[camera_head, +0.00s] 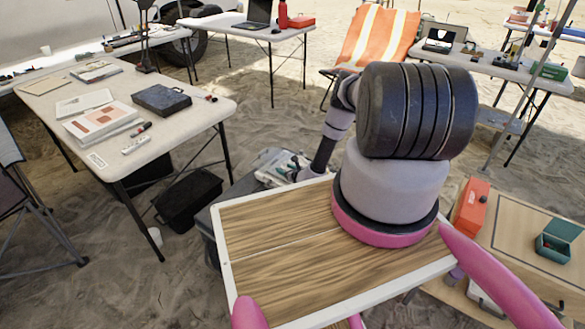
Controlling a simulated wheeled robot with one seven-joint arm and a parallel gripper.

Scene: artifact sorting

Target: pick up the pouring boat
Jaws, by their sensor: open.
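I cannot make out a pouring boat in this view. My arm rises from its pink-ringed base, and its thick dark joint fills the upper right of the middle. The far end of the arm slopes down to the left. My gripper (297,168) is small and partly lost against a pale, cluttered case (272,166) just beyond the wooden board. It appears open, and I see nothing held in it. Whether it touches anything in the case is too small to tell.
A wood-topped board with a white rim (222,246) lies in front. A folding table (190,123) with papers and a dark case (161,100) stands left. A black crate (188,200) sits on sand. A low table at right holds an orange box (470,207) and a teal box (557,241).

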